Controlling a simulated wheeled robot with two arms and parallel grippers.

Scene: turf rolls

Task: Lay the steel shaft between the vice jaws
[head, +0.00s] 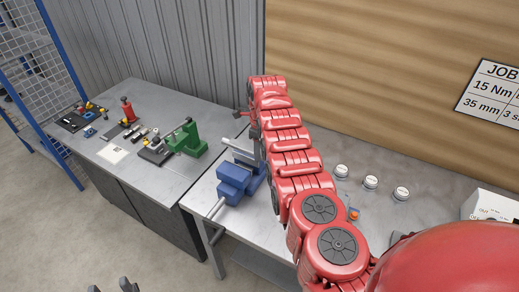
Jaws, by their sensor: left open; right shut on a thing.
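The blue vice (232,183) stands at the near left corner of the right-hand bench, with its grey screw bar pointing to the front left. A light grey steel shaft (237,146) shows just behind and above the vice, left of my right gripper. My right gripper (258,143) is at the far end of the red arm, mostly hidden by it, and is shut on the shaft. The jaw gap and the shaft's right end are hidden, so I cannot tell whether they touch. My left gripper (110,286) is open and empty at the bottom left edge, away from the vice.
The left bench (165,198) holds a green tool (187,142), a red jack-like tool (127,110), a white sheet (113,153) and small parts. Three white pots (371,181) and a white box (490,207) stand right of my arm. A wall closes the back.

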